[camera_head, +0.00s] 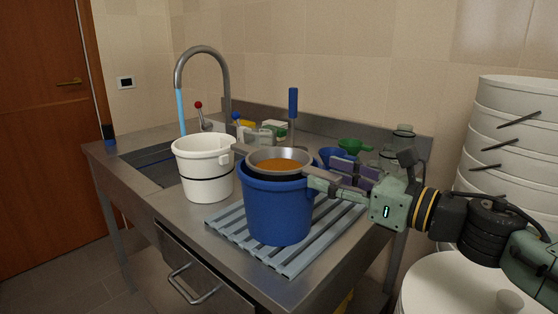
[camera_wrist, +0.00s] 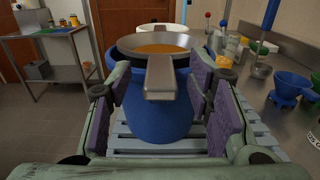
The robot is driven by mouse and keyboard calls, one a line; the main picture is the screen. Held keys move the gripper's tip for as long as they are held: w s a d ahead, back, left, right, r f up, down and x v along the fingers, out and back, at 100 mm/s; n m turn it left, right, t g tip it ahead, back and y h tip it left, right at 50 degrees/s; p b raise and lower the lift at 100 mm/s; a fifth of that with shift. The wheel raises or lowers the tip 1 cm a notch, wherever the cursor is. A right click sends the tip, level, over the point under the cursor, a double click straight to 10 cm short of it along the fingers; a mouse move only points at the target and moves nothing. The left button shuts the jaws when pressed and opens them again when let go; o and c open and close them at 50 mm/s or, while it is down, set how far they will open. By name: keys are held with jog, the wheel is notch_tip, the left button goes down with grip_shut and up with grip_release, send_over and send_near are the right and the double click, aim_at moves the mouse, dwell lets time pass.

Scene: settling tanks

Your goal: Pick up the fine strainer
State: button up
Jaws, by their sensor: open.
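The fine strainer, a round metal bowl (camera_head: 262,155) with orange-brown inside, sits on top of a blue bucket (camera_head: 275,213). In the wrist view the strainer (camera_wrist: 128,42) rests over the blue bucket (camera_wrist: 158,118), its flat grey handle pointing toward my wrist. My gripper (camera_head: 352,172) is open to the right of the bucket. In the wrist view my gripper (camera_wrist: 158,98) has its purple pads apart, left and right of the handle, with gaps visible on both sides. The pads hide part of the bucket's sides.
The bucket stands on a slatted grey rack (camera_head: 232,226) on the steel counter. A white bucket (camera_head: 203,185) stands close by on the left, near the running tap (camera_head: 226,85). Blue (camera_wrist: 291,84) and green (camera_head: 352,144) funnels stand behind. Stacked white tubs (camera_head: 515,130) are at the right.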

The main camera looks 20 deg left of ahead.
jog(key=shift+c, duration=0.2)
grip_shut()
dwell(0.5)
